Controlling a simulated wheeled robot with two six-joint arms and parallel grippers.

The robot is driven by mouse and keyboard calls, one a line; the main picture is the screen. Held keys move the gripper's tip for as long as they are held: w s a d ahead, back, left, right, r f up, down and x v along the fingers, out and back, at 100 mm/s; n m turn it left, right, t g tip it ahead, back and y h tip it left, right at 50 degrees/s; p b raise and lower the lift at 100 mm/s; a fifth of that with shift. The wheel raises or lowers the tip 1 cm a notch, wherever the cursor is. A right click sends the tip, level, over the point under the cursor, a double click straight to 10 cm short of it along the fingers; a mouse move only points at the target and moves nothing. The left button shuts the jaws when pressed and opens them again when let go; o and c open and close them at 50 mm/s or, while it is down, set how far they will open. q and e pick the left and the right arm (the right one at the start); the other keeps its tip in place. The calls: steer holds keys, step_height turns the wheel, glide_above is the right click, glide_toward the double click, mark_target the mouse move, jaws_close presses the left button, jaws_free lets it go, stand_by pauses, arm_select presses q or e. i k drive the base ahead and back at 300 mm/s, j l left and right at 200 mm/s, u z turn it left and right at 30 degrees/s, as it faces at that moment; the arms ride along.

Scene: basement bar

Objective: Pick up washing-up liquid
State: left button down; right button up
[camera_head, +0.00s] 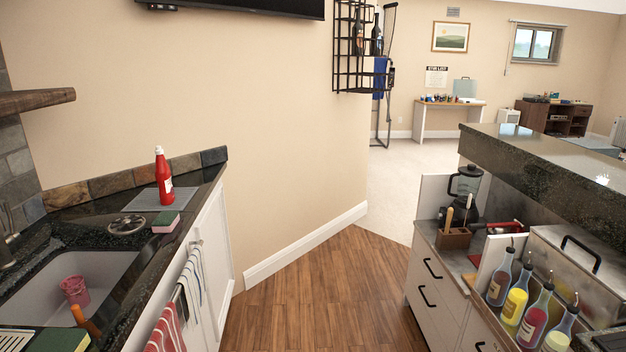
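A red bottle (163,178) with a pale nozzle and a light label stands upright on a grey mat (148,199) at the far end of the dark sink counter, on the left. It looks like the washing-up liquid, but its label is too small to read. Nothing stands in front of the bottle. Neither of my grippers shows in the head view.
A sponge (166,222) and a round strainer (127,225) lie nearer on the counter. The sink (95,275) holds a pink cup (74,290). Striped towels hang at the cabinet front. Several sauce bottles stand on the right. The wooden floor (320,295) between counters is clear.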

mark_target(162, 172)
steer(key=u, duration=0.9)
